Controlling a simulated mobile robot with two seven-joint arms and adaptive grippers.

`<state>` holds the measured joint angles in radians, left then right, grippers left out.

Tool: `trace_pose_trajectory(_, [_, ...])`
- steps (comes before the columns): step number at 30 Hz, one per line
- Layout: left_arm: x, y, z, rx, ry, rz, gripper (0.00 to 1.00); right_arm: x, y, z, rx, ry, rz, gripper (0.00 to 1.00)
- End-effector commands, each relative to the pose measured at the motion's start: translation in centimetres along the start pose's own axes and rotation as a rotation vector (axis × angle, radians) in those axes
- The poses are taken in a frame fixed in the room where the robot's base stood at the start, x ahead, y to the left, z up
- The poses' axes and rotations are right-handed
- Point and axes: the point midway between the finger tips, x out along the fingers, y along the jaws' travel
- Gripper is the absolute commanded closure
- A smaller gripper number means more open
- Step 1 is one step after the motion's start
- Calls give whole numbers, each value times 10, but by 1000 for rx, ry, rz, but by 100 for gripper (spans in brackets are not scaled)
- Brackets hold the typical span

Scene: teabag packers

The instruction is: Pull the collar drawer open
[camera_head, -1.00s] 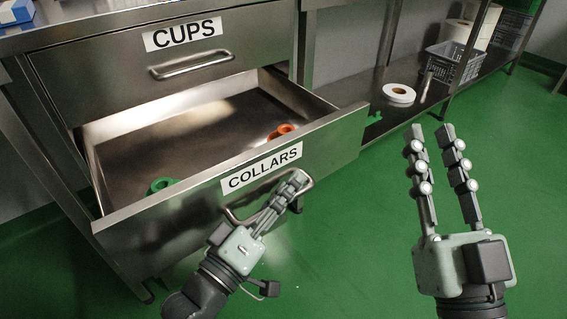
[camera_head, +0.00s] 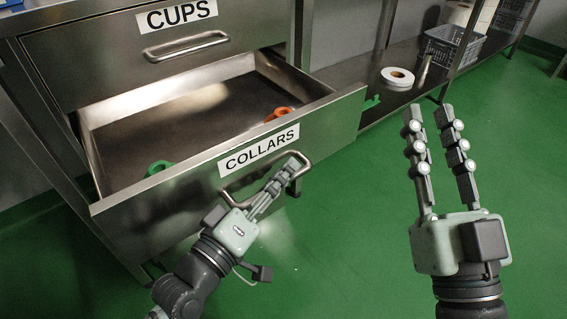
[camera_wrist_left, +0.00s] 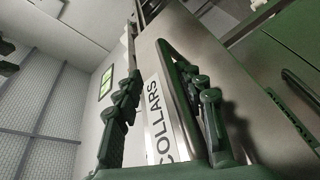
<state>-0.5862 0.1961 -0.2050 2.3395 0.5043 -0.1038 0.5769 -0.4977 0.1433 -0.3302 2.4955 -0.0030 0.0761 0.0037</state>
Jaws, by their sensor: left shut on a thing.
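The collar drawer (camera_head: 215,195) is a steel drawer with a COLLARS label (camera_head: 259,150), and it stands well open below the closed CUPS drawer (camera_head: 100,62). Its bar handle (camera_head: 307,168) is on the front face. My left gripper (camera_head: 284,177) is shut on this handle, its fingers partly covering it. In the left wrist view the handle (camera_wrist_left: 172,80) and label (camera_wrist_left: 157,110) show between the fingers. My right gripper (camera_head: 440,112) is open and empty, pointing up, to the right of the drawer and apart from it.
A green collar (camera_head: 158,167) and orange collars (camera_head: 279,113) lie inside the drawer. The green floor (camera_head: 350,240) in front is clear.

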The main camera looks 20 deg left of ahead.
Motion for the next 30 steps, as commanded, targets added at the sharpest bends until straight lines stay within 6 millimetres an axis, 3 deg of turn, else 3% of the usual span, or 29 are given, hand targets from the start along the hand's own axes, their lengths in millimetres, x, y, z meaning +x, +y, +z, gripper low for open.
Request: trace_pose_trajectory(30, [-70, -8, 4, 0, 3, 3, 68, -8, 1, 15, 0, 0, 0, 74])
